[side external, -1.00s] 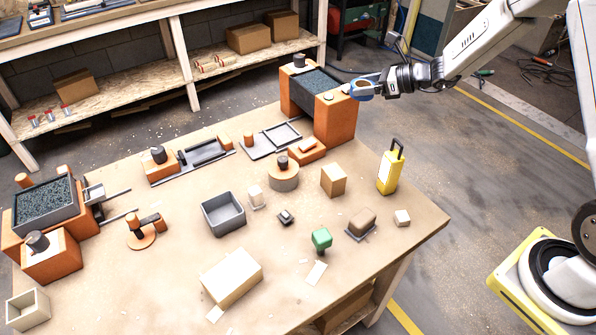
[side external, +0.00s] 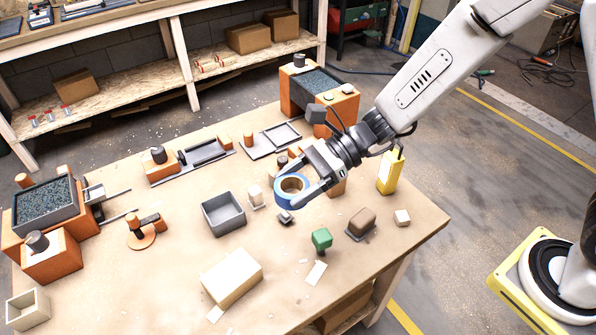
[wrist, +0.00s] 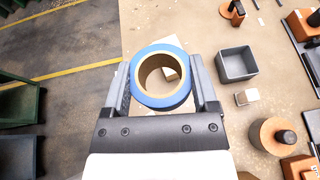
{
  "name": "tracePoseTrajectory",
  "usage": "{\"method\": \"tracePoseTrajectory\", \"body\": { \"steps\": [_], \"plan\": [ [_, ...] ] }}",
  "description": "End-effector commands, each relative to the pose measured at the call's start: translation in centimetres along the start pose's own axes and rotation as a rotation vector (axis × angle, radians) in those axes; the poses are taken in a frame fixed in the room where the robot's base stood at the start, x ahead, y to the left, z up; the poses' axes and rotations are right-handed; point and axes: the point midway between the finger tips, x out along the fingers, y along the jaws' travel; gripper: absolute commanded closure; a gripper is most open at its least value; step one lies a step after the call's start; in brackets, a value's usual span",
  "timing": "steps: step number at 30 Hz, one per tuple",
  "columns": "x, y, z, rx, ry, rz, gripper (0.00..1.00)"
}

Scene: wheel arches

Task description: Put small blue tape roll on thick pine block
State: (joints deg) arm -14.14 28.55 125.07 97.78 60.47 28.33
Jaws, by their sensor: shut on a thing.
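The small blue tape roll (side external: 293,189) has a tan cardboard core and is held above the table. My gripper (side external: 291,191) is shut on it, one finger on each side. In the wrist view the tape roll (wrist: 161,78) sits between both fingers of my gripper (wrist: 163,80), its hole facing the camera. The thick pine block (side external: 231,277) is a pale wooden block lying near the table's front edge, below and left of my gripper in the side view. Its top is bare. In the wrist view a pale piece shows through and beside the roll, partly hidden.
A grey open bin (side external: 223,214) stands left of my gripper. A yellow tool case (side external: 390,173) is at the right.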

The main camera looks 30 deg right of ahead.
Motion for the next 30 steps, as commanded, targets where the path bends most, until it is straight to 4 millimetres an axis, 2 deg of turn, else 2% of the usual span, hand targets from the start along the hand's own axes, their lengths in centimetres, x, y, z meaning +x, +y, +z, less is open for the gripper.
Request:
{"method": "tracePoseTrajectory", "body": {
  "steps": [1, 3, 13, 24, 30],
  "plan": [
    [0.8, 1.5, 0.4, -0.016, -0.001, 0.039, 0.82],
    [1.6, 3.1, 0.8, -0.033, -0.002, 0.081, 0.82],
    [3.7, 8.9, 1.8, -0.092, -0.008, 0.227, 0.82],
    [5.1, 8.8, -1.7, -0.086, -0.007, 0.227, 0.82],
    [5.6, 8.8, -2.7, -0.090, -0.009, 0.225, 0.82]
  ]
}}
